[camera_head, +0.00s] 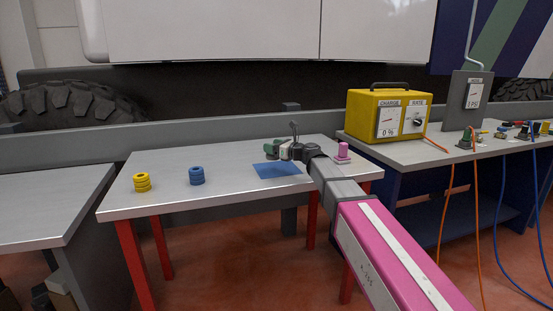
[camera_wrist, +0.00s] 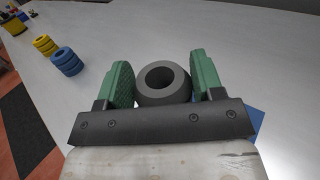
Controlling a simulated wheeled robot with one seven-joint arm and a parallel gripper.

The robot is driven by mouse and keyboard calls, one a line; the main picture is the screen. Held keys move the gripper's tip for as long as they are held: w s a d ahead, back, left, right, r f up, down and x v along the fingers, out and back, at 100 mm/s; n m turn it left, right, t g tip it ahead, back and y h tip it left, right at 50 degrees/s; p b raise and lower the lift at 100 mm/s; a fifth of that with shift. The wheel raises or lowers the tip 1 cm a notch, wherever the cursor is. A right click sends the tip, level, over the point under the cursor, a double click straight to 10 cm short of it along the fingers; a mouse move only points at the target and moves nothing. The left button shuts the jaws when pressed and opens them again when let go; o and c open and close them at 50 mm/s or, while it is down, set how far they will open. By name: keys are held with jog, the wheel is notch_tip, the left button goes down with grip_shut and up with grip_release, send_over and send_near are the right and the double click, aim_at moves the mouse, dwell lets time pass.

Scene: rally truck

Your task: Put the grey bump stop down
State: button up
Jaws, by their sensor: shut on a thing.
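The grey bump stop (camera_wrist: 163,97) is a dark ring-shaped piece with a round hole in its top. In the wrist view it sits upright between the two green fingers of my gripper (camera_wrist: 163,82), which is shut on it. In the head view my gripper (camera_head: 283,150) is over the grey table (camera_head: 230,178), at the far side of a blue square (camera_head: 278,170). The bump stop is mostly hidden by the fingers there, and I cannot tell whether it touches the table.
A yellow ribbed bump stop (camera_head: 142,182) and a blue one (camera_head: 196,176) stand on the table's left half. A pink piece (camera_head: 343,152) stands at the right. A yellow charger box (camera_head: 385,118) stands on the neighbouring bench. The table's middle left is clear.

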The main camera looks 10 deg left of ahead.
jog(key=shift+w+d+f, duration=0.3)
jog(key=shift+w+f, duration=0.05)
jog(key=shift+w, duration=0.15)
jog(key=shift+w+d+f, duration=0.25)
jog(key=shift+w+f, duration=0.1)
jog(key=shift+w, duration=0.1)
jog(key=shift+f, duration=1.95)
jog(key=shift+f, duration=0.15)
jog(key=o, duration=1)
jog(key=shift+s+d, duration=0.15)
jog(key=shift+d, duration=0.15)
jog(key=v, duration=1.1)
jog(key=shift+s+d, duration=0.1)
jog(key=shift+d, duration=0.05)
